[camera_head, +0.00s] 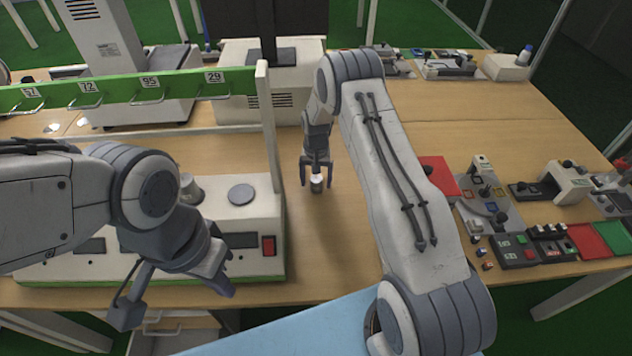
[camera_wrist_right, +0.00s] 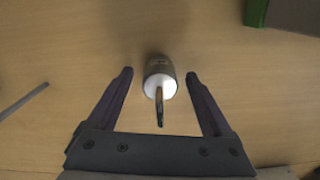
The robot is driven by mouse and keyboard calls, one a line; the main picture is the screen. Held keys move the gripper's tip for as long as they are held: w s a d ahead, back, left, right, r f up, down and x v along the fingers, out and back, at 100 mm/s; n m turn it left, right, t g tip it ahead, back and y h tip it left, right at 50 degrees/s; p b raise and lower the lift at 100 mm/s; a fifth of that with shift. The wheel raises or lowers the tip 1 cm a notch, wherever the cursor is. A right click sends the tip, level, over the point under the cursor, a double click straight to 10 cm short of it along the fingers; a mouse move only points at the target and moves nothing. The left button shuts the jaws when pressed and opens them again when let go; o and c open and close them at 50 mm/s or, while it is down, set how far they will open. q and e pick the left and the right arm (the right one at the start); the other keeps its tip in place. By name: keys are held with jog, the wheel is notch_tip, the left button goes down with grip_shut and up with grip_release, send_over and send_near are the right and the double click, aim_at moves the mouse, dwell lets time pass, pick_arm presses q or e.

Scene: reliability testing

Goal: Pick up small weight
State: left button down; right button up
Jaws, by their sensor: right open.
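A small weight (camera_head: 316,183) stands on the wooden table in the head view, between the fingers of my right gripper (camera_head: 317,180). In the right wrist view the small weight (camera_wrist_right: 160,78) is a short grey cylinder with a bright white top and a thin dark hook or stem. My right gripper (camera_wrist_right: 160,75) is open, with one finger on each side of the weight and a visible gap to both. My left gripper (camera_head: 180,300) hangs at the lower left, in front of the white device, with its fingers spread apart and nothing between them.
A white device (camera_head: 262,212) with round plates stands left of the weight, under a green rail (camera_head: 120,90) with numbered hooks. A red plate (camera_head: 438,176) and several control parts lie to the right. The table around the weight is clear.

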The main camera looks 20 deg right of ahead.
grip_shut()
dwell(0.4)
